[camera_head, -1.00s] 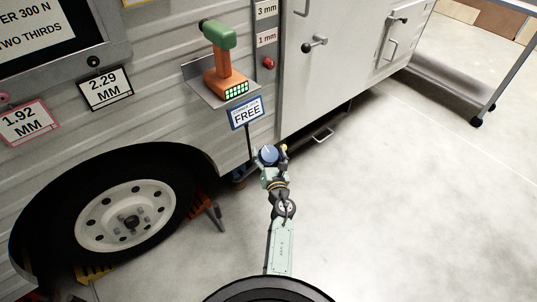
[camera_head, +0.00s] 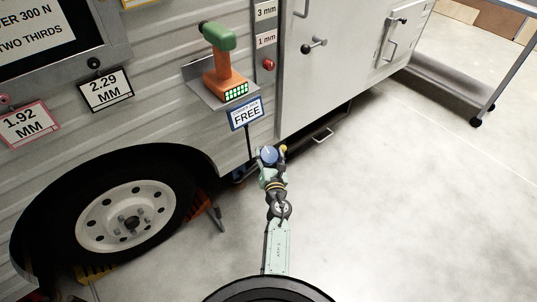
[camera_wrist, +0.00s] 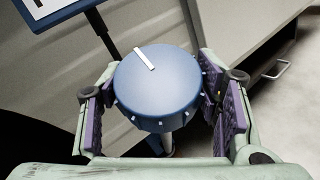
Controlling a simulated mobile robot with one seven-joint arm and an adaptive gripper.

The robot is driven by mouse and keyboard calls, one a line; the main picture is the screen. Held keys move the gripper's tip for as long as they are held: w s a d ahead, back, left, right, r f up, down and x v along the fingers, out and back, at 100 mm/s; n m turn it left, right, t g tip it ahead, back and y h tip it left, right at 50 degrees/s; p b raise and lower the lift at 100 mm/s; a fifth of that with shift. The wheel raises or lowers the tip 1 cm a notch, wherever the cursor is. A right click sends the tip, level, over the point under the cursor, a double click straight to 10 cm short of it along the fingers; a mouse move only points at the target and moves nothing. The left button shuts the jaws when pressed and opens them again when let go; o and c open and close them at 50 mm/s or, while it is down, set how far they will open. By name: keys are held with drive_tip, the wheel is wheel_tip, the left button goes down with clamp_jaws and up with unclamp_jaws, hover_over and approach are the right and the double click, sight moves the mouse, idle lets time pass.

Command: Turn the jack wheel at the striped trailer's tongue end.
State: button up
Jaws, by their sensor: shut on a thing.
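The jack wheel is a round blue knob with a white pointer line on top. It stands low beside the trailer in the head view (camera_head: 267,155), and it fills the middle of the wrist view (camera_wrist: 158,85). Its top line points to the upper left in the wrist view, with small white ticks around the side. My gripper (camera_wrist: 160,95) is shut around the knob, one purple-padded finger on each side. A pale post shows beneath the knob. The ribbed light-grey trailer (camera_head: 170,110) stands behind it. The finger contact points are partly hidden.
A green-and-orange drill (camera_head: 226,65) sits on a shelf above. The trailer's tyre (camera_head: 62,215) is to the left. A wheeled cart (camera_head: 470,95) is far right. Open floor lies right.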

drive_tip(key=m+h, duration=0.1)
drive_tip(key=m+h+p, duration=0.2)
drive_tip(key=shift+a+r+g+h, duration=0.2)
drive_tip(key=shift+a+g+h, duration=0.05)
drive_tip(key=shift+g+h, duration=0.05)
drive_tip(key=shift+f+m+g+h+p, duration=0.1)
drive_tip(key=shift+m+g+h+p, duration=1.3)
drive_tip(key=shift+m+h, duration=1.05)
drive_tip(key=shift+d+m, duration=0.1)
drive_tip(key=shift+m, duration=0.35)
drive_tip(key=o, duration=1)
drive_tip(key=shift+o, duration=0.6)
drive_tip(key=shift+d+f, duration=0.1)
drive_tip(key=shift+s, duration=0.1)
drive_tip(key=v, duration=1.2)
drive_tip(key=shift+r, duration=0.25)
